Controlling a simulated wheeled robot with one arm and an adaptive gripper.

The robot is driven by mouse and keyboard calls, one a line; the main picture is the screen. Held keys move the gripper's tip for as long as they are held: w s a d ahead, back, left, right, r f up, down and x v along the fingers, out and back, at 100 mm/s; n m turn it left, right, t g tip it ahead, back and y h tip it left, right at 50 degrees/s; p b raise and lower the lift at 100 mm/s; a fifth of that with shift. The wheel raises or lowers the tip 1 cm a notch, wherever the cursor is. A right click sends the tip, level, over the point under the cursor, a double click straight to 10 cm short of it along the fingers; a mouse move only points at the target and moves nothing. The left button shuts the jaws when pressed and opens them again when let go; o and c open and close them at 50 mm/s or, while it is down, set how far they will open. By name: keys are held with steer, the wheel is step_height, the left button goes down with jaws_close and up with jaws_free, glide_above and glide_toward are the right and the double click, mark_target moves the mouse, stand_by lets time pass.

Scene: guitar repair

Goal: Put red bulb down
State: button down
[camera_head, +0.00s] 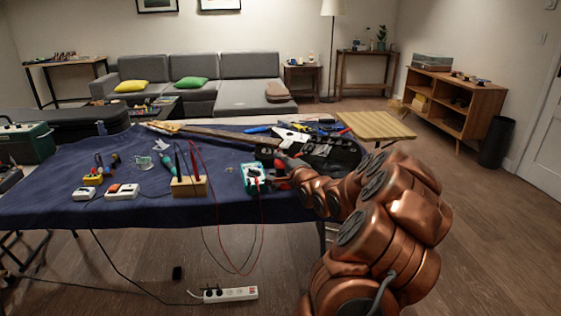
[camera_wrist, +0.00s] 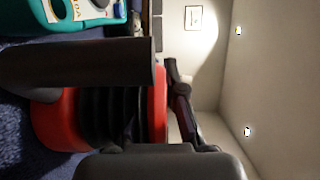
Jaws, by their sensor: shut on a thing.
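The red bulb (camera_wrist: 55,120), red at both ends with black ribs between, sits between the dark fingers of my gripper (camera_wrist: 118,108) in the wrist view. My gripper is shut on it. In the head view my gripper (camera_head: 284,168) is at the front right part of the blue-covered table (camera_head: 140,208), just right of the teal multimeter. A little red of the bulb (camera_head: 281,184) shows there; the arm and fingers hide much of it. I cannot tell whether the bulb touches the cloth.
The teal multimeter (camera_head: 251,178) lies close to the left, also in the wrist view (camera_wrist: 90,18). A dark tool case (camera_head: 330,153) is behind my gripper. A wooden block with probes (camera_head: 189,187) stands further left. Bare cloth lies between the block and the multimeter.

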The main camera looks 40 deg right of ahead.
steer(key=c, duration=1.3)
jaws_free()
steer(key=shift+f, duration=0.15)
steer(key=shift+o, duration=0.2)
steer(key=shift+s, duration=0.2)
steer(key=v, duration=1.1)
steer(key=shift+s+a+p, duration=0.25)
steer(key=shift+p, duration=0.1)
